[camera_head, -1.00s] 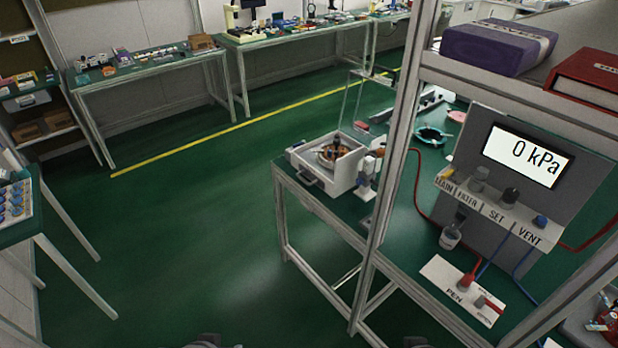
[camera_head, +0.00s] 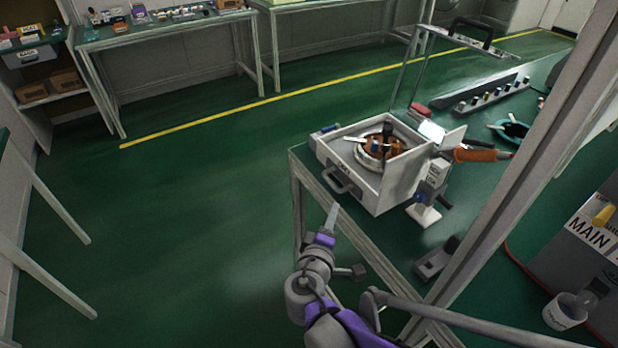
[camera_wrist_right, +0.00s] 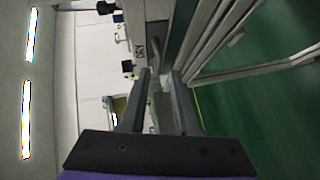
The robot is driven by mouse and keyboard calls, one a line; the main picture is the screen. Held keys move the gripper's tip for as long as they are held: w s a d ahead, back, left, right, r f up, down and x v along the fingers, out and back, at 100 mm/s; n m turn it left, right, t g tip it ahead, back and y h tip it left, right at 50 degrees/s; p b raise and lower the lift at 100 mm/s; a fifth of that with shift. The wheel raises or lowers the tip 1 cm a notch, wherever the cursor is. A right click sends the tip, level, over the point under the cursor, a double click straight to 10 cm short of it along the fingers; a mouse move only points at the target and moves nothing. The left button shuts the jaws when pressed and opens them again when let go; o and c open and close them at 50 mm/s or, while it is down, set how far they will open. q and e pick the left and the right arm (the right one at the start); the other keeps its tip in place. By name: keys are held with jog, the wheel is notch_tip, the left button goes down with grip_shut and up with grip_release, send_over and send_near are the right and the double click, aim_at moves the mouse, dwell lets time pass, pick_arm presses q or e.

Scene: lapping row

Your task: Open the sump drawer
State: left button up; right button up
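The white lapping machine (camera_head: 398,180) stands on the green bench top. The sump drawer front (camera_head: 350,176), with a grey bar handle (camera_head: 338,181), is on its left-facing side and looks closed. My right gripper (camera_head: 332,214) points upward just below and in front of the handle, apart from it as far as I can tell. In the right wrist view its two fingers (camera_wrist_right: 160,82) are spread with nothing held between them. The handle is hard to make out in that view. My left gripper is in neither current view.
The green bench (camera_head: 470,130) has a metal frame (camera_head: 296,210) along its edge. A thick upright post (camera_head: 525,165) stands right of my arm. The green floor (camera_head: 180,220) at left is clear.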

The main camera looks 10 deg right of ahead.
aim_at(331, 185)
jog(key=shift+n+t, duration=0.4)
jog(key=shift+n, duration=0.1)
jog(key=b+x, duration=0.1)
jog(key=x, duration=0.3)
jog(key=a+x, duration=0.1)
jog(key=x, duration=0.2)
jog(key=w+a+b+x, duration=0.1)
jog(key=x, duration=0.3)
jog(key=shift+w+f+b, duration=0.1)
jog(key=shift+w+b, duration=0.2)
jog(key=shift+w, duration=0.05)
pick_arm(q)
jog(key=x, duration=0.3)
jog(key=shift+s+f, duration=0.1)
jog(key=shift+f, duration=0.2)
pick_arm(e)
grip_shut()
